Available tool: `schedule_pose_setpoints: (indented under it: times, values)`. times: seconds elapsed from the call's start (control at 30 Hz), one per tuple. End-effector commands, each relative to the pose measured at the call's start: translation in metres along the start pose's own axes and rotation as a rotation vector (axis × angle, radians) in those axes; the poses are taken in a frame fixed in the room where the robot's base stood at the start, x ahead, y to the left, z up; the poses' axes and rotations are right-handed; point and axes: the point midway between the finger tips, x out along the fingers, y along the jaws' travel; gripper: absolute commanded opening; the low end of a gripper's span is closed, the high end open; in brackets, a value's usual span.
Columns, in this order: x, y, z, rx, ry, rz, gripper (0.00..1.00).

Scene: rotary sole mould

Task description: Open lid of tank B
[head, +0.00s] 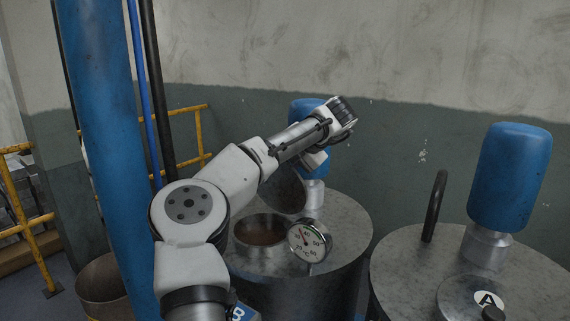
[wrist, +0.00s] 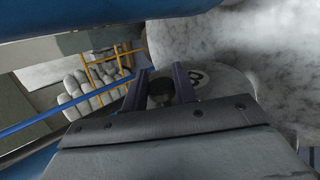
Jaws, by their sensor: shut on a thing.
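Tank B (head: 345,232) is the grey drum in the middle of the head view, with a blue label at its front left. Its round opening (head: 260,231) is uncovered, and brown contents show inside. The lid (head: 287,190) stands tilted up behind the opening, its dark underside showing. In the wrist view the lid (wrist: 222,84) bears a B mark. My gripper (wrist: 162,82) is shut on the lid's dark knob (wrist: 160,94), which sits between the fingers. In the head view the fingertips are hidden behind my arm and the lid.
A dial gauge (head: 309,241) stands beside the opening. A blue motor (head: 308,108) rises behind the lid, close to my wrist. Tank A (head: 400,262) is at right with its own blue motor (head: 510,175). A blue column (head: 95,130) and yellow railing (head: 188,130) are at left.

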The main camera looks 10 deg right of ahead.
Motion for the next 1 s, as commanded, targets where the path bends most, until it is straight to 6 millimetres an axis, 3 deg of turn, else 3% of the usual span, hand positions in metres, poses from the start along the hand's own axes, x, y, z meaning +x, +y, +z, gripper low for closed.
schedule_pose_setpoints:
  times: [0.03, 0.2, 0.57, 0.67, 1.0]
  values:
    - [-0.001, 0.002, 0.001, -0.003, -0.005, 0.003, 0.31]
    - [0.000, 0.001, 0.001, -0.002, -0.003, 0.002, 0.49]
    - [-0.008, 0.000, 0.001, -0.001, -0.003, 0.001, 0.49]
    - [-0.023, 0.000, 0.001, -0.001, -0.005, 0.002, 0.49]
    - [-0.100, 0.001, 0.001, -0.002, -0.005, 0.003, 0.49]
